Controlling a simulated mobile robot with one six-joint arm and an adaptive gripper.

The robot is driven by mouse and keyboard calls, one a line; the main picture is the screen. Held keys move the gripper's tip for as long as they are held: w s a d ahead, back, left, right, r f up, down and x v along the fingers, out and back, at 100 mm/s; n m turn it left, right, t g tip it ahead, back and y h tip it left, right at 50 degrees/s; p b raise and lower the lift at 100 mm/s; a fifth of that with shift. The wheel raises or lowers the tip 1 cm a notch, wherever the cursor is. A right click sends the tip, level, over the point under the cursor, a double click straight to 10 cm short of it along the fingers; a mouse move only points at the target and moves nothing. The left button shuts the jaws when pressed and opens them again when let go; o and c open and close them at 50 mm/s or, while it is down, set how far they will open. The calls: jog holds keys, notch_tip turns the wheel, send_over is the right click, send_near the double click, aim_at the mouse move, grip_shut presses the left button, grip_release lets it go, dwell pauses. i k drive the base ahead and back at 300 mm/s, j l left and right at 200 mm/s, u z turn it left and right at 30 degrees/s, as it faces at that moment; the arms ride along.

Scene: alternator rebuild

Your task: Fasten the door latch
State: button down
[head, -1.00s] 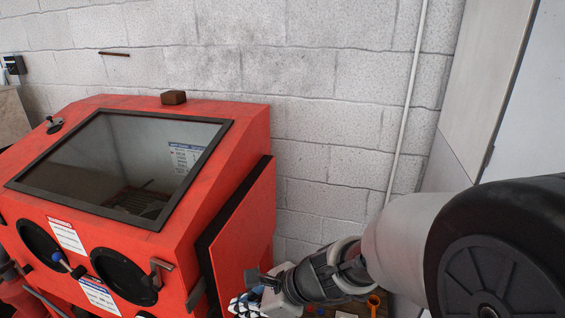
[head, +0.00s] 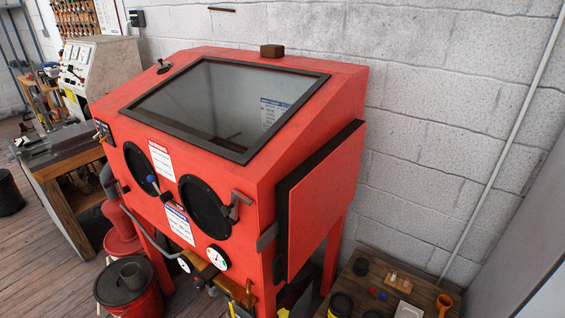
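A red blast cabinet (head: 205,117) with a sloped glass window (head: 221,100) stands against the wall. Its side door, a red panel with a thick black edge (head: 325,190), is on the right side. A grey metal latch piece (head: 267,238) sits at the front right corner beside the door's front edge. I cannot tell whether it is hooked on the door. My gripper is not in view.
A low table (head: 385,262) with black jars, an orange mug (head: 443,303) and small parts stands right of the cabinet. A pressure gauge (head: 217,257) and pipes are below the front. A red bucket (head: 128,290) stands on the floor at left. A workbench (head: 65,165) is farther left.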

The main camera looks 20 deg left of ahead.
aim_at(232, 210)
jog(key=u, duration=1.35)
